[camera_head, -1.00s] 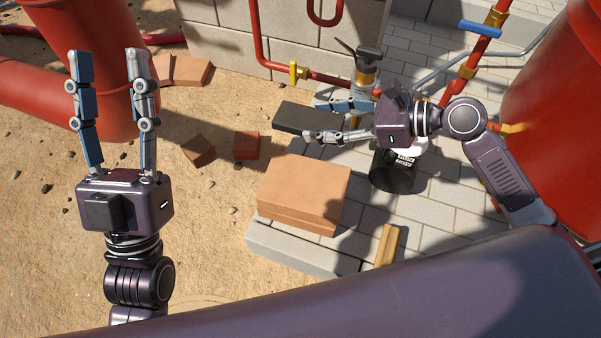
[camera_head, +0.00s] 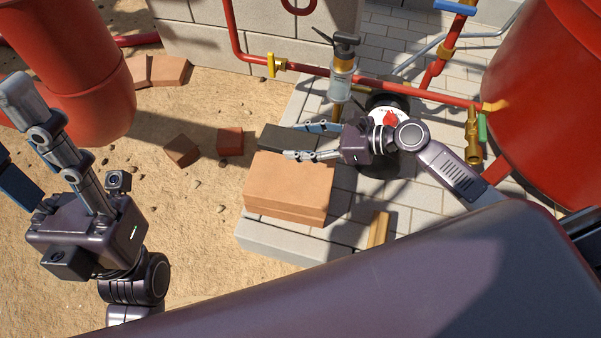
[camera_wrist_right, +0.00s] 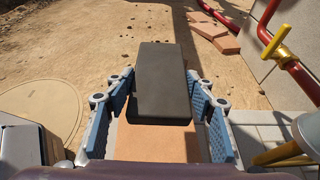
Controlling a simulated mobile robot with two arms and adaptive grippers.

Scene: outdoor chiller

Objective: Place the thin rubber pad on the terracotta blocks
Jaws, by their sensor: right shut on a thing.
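The thin rubber pad (camera_head: 283,137) is a dark grey slab. My right gripper (camera_head: 297,142) is shut on its near end, one finger along each long side. The terracotta blocks (camera_head: 289,185) are stacked on the grey block base, in front of the pad in the head view. In the right wrist view the pad (camera_wrist_right: 160,75) extends away between the fingers, and a terracotta top (camera_wrist_right: 160,142) shows below its near end. I cannot tell whether pad and blocks touch. My left gripper (camera_head: 22,140) is open and empty over sand, partly out of frame.
A dark round container with a white-and-red top (camera_head: 388,115) is beside the right wrist. Red pipes with a yellow valve (camera_head: 277,65) run behind. Loose bricks (camera_head: 183,151) lie on sand at left.

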